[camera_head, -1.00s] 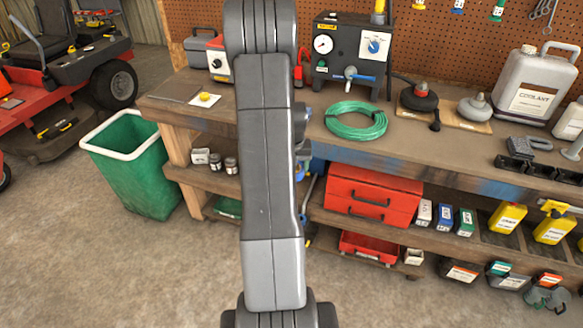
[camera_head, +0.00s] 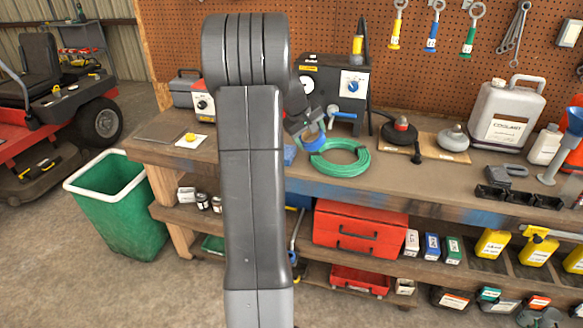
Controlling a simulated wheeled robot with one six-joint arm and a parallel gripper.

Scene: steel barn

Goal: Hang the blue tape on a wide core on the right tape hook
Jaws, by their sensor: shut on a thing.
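My gripper (camera_head: 311,132) shows just right of my upright arm, above the workbench top. It is shut on the blue tape (camera_head: 315,142), a small blue ring hanging at its tip. The tape appears in front of the coiled green hose, and part of it is hidden by the gripper. The fingers are too small to see clearly. No tape hook can be made out; my arm covers part of the pegboard (camera_head: 430,75).
The workbench (camera_head: 400,187) holds a green hose coil (camera_head: 345,158), a black gauge unit (camera_head: 335,90), a coolant jug (camera_head: 507,115) and a red-and-white box (camera_head: 203,103). Wrenches hang on the pegboard. A green bin (camera_head: 118,215) stands on the floor at left.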

